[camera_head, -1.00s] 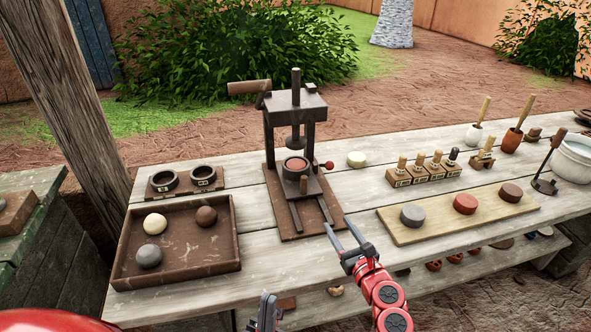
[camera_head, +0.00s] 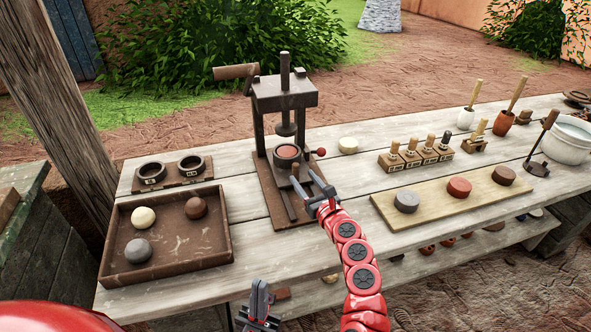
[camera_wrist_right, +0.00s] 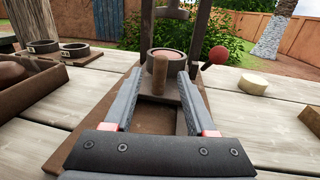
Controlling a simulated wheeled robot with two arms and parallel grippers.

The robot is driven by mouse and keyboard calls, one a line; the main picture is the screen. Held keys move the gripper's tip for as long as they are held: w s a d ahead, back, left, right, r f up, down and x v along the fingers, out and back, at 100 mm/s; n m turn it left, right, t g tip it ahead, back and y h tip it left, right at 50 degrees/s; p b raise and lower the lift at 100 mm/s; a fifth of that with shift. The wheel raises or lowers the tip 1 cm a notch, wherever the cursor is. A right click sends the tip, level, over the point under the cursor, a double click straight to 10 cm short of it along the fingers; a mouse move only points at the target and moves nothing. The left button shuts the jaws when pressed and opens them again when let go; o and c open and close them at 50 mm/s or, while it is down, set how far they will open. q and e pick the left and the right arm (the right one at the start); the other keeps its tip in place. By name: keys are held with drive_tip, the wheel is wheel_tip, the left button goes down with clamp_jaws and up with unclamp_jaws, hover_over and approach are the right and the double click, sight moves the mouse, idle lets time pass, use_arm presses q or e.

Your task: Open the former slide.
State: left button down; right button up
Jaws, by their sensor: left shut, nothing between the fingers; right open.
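The former is a dark brown press (camera_head: 284,92) on a base board. Its slide (camera_head: 284,166) holds a ring with reddish clay (camera_head: 287,152) below the plunger. In the right wrist view, the slide's upright wooden handle (camera_wrist_right: 160,74) stands in front of the ring (camera_wrist_right: 168,61). My right gripper (camera_head: 307,180) is open at the front of the slide. In the right wrist view, its fingers (camera_wrist_right: 160,92) lie on both sides of the handle, apart from it as far as I can see. My left gripper (camera_head: 259,296) is shut and empty, low in front of the table edge.
A brown tray (camera_head: 225,243) with several balls is left of the press, with two rings (camera_head: 190,165) on a stand behind it. A red-knobbed lever (camera_head: 321,152) sticks out at the press's right. A board (camera_head: 430,223) with three discs and several stamps (camera_head: 413,155) are further right.

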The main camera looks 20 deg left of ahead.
sight(296, 171)
drive_tip(key=b+x, duration=0.2)
drive_tip(key=x, duration=0.2)
drive_tip(key=shift+a+f, duration=0.15)
drive_tip(key=shift+f, duration=0.05)
drive_tip(key=shift+b+x, duration=0.8)
drive_tip(key=shift+x, duration=0.2)
drive_tip(key=shift+w+r, duration=0.1)
drive_tip(key=shift+r, duration=0.1)
drive_tip(key=shift+c, duration=0.3)
clamp_jaws()
